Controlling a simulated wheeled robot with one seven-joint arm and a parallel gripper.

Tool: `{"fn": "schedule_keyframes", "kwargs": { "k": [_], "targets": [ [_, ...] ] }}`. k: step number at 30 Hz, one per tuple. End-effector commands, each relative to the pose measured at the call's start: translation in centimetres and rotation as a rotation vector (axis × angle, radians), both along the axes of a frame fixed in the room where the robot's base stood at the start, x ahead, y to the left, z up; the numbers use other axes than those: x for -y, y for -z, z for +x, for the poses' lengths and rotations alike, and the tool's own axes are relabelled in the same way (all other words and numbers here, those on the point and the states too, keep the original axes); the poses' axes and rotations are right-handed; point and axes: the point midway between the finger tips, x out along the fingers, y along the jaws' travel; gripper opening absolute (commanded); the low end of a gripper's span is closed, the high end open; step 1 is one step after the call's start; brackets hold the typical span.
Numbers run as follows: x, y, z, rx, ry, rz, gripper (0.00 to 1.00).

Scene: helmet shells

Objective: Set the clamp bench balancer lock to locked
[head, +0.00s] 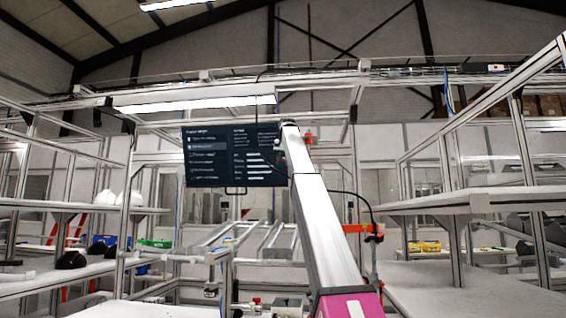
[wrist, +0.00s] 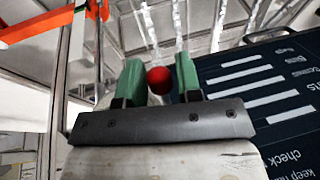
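In the wrist view, my gripper (wrist: 161,78) has two green fingers standing apart. A round red knob (wrist: 159,81) shows between them and nearly fills the gap. It looks close to the left finger, with a thin gap at the right one; I cannot tell whether either touches. What the knob is mounted on is hidden, so I cannot tell the lock's position or confirm that this knob is the balancer lock. In the head view, my arm rises in the middle, and its far end is by the screen's right edge; the gripper is not clear there.
A dark screen (head: 232,157) hangs left of my arm and also shows close at right in the wrist view (wrist: 265,85). An orange bracket (head: 371,231) stands right of my arm. Frame benches flank both sides, with a light right benchtop (head: 480,290).

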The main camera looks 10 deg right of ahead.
Motion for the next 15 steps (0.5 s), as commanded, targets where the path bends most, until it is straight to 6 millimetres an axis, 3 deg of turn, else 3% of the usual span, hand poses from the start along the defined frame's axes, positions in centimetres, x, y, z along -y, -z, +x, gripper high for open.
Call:
{"fn": "schedule_keyframes", "kwargs": {
  "k": [8,15],
  "targets": [
    [0.1,-0.5,-0.1,0.001,-0.001,-0.001,0.32],
    [0.3,-3.1,-0.8,0.001,-0.001,-0.001,0.32]
  ]
}}
